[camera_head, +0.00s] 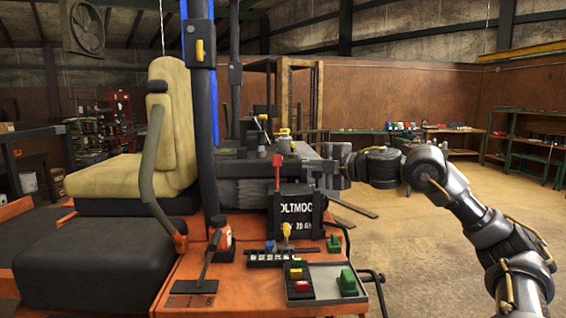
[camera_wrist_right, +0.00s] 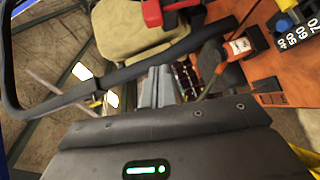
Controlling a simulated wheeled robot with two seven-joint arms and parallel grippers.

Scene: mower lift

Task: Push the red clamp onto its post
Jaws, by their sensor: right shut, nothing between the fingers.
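The red clamp (camera_head: 277,160) stands up above the black battery (camera_head: 297,212) on the orange mower deck. In the right wrist view a red part (camera_wrist_right: 165,11), probably the clamp, shows at the top edge. I cannot make out the post or whether the clamp touches it. My right gripper (camera_head: 328,165) reaches in from the right, just right of the clamp and near the battery's upper right side. In the wrist view its grey fingers (camera_wrist_right: 155,86) are together and empty, apart from the red part. My left gripper is not in view.
A yellow seat (camera_head: 170,125) and its lever are left of the battery. A dark upright post (camera_head: 203,120) rises beside them. A tray (camera_head: 325,283) with small coloured parts lies on the front deck. The floor on the right is mostly open.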

